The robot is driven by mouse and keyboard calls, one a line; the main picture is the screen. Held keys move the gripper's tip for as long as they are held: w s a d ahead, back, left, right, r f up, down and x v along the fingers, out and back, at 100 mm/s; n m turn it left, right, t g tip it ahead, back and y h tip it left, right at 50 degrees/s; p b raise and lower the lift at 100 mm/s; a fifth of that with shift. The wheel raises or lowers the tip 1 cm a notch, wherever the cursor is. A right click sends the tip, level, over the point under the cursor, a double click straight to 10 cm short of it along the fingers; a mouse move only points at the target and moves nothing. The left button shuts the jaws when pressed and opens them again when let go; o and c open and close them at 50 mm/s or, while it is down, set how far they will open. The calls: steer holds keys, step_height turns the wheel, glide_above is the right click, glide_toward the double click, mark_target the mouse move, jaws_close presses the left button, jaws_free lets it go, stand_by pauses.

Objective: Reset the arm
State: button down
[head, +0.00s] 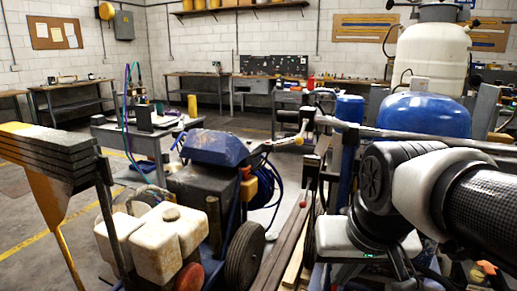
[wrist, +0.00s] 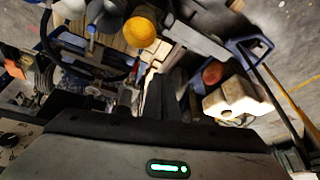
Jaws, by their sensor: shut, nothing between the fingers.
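My arm comes in from the right edge of the head view and bends down at a dark and white wrist joint. The pale hand of my gripper hangs below it, with a small green light; its fingers cannot be made out there. In the wrist view the hand fills the bottom, and the dark fingers of my gripper (wrist: 150,98) stand beyond it, shut and empty. The line striper (head: 215,170), with a blue cover, dirty white tanks (head: 158,240) and black wheels, is left of my gripper. A tank (wrist: 237,99) also shows at right in the wrist view.
A large white tank (head: 433,55) above a blue drum (head: 425,113) stands close behind my arm. Long metal bars (head: 284,245) lie between the striper and my gripper. A yellow round cap (wrist: 140,31) is beyond the fingers. Open floor (head: 30,215) lies at left.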

steer(key=s+t, duration=0.1)
steer(key=s, duration=0.4)
step_height(320, 180, up, 26)
steer(key=p, duration=2.6)
steer(key=shift+w+f+n, duration=0.25)
steer(key=shift+w+n, duration=0.05)
steer(key=shift+w, duration=0.05)
